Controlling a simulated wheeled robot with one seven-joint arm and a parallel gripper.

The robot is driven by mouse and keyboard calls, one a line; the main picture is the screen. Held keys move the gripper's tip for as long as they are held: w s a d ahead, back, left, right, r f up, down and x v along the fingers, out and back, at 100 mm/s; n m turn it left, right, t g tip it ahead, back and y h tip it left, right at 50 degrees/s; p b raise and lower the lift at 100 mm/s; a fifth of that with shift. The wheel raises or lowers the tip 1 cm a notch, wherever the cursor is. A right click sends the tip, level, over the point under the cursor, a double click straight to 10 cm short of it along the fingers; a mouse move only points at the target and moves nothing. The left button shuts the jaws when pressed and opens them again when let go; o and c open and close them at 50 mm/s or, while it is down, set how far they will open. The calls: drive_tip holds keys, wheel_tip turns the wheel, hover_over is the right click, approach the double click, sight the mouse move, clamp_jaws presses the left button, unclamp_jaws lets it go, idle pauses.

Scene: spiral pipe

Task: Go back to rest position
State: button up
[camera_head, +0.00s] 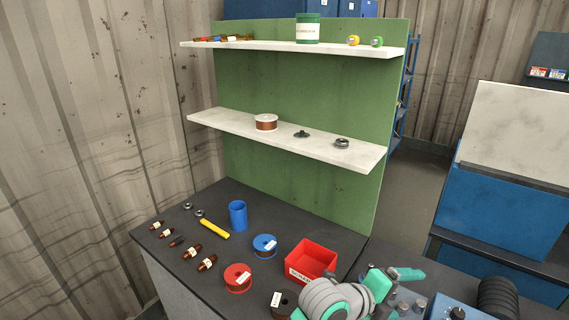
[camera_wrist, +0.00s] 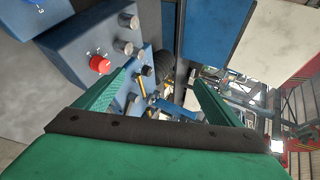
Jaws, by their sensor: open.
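My gripper (camera_wrist: 160,88) is open in the wrist view. Its two green fingers stand wide apart with nothing held between them. In the head view, my grey and green arm is folded low at the bottom right, in front of the dark workbench (camera_head: 340,240). It is clear of both shelves and apart from the red bin (camera_head: 312,262) on the bench. The bin's inside shows only in part.
Blue, red and dark spools, a blue cup (camera_head: 238,215), a yellow tool (camera_head: 214,229) and several brown cylinders lie on the bench. Two white shelves hold small parts. In the wrist view, a blue box with a red knob (camera_wrist: 100,64) is close to the left finger.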

drive_tip(key=s+a+f+n+t+y, duration=0.45)
drive_tip(key=a+f+n+t, duration=0.2)
drive_tip(key=n, duration=0.75)
drive_tip(key=s+a+f+n+t+y, duration=0.45)
drive_tip(key=s+a+f+n, duration=0.2)
drive_tip(key=n, duration=0.75)
drive_tip(key=s+a+f+n+y, duration=0.1)
drive_tip(key=s+a, duration=0.6)
drive_tip(key=s, duration=0.4)
drive_tip(key=s+a+f+n+y, duration=0.1)
drive_tip(key=s+a+f, duration=0.1)
drive_tip(key=s+a, duration=0.5)
drive_tip(key=s, duration=0.4)
drive_tip(key=shift+s+a+n+g+y, duration=0.3)
drive_tip(key=shift+s, duration=0.05)
